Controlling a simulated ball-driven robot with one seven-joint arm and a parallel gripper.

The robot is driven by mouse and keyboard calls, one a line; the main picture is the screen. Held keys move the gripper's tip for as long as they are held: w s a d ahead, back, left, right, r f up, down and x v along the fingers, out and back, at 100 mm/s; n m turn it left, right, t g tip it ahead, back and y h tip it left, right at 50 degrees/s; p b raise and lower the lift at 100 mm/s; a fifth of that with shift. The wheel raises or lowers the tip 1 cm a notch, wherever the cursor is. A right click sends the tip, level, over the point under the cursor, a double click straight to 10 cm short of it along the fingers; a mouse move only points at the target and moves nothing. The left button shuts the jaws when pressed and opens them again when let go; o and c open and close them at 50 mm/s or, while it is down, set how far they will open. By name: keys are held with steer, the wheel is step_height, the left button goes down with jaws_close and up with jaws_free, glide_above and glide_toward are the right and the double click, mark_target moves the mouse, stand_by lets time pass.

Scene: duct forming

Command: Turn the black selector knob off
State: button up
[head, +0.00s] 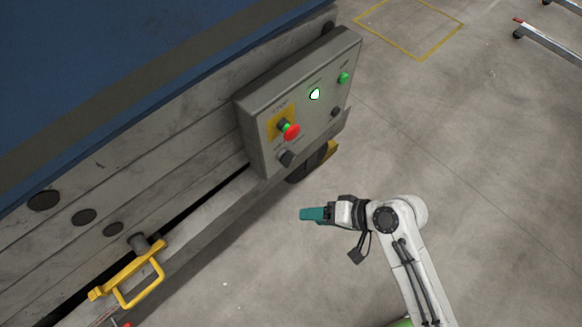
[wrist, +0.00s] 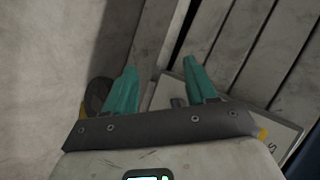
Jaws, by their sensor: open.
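A grey control box (head: 262,140) is mounted on the side of the machine in the head view. A black knob (head: 286,158) sits at its lower left corner, and a second dark knob (head: 336,111) sits at its lower right. I cannot read which way either points. My gripper (head: 312,214), with teal fingers, is in front of and below the box, apart from it. In the wrist view my gripper (wrist: 160,68) is open and empty. Between the fingers a small dark knob-like part (wrist: 178,102) shows on the box's edge; most of the box is hidden behind my gripper.
The box also carries a red emergency button (head: 291,132) on a yellow plate, a lit white-green lamp (head: 314,94) and a green button (head: 344,77). A yellow handle (head: 135,278) sticks out of the machine at lower left.

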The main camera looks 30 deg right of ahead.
steer(key=o, duration=0.3)
steer(key=w+f+m+t+b, duration=0.1)
steer(key=m+t, duration=0.1)
steer(key=w+f+m+t+b, duration=0.1)
steer(key=w+m+t+b, duration=0.1)
steer(key=m, duration=0.1)
steer(key=w+f+m+t+y+b, duration=0.1)
steer(key=w+m+t, duration=0.1)
steer(key=m, duration=0.1)
steer(key=shift+w+d, duration=0.15)
steer(key=shift+d, duration=0.05)
steer(key=shift+o, duration=0.2)
steer(key=m+t+h+b, duration=0.3)
steer(key=m+t+h, duration=0.15)
steer(key=m, duration=0.55)
glide_toward(291, 162)
steer(key=shift+y, duration=0.25)
steer(key=x, duration=1)
steer(key=shift+w+d+f, duration=0.1)
steer(key=shift+d+f, duration=0.1)
steer(key=c, duration=1)
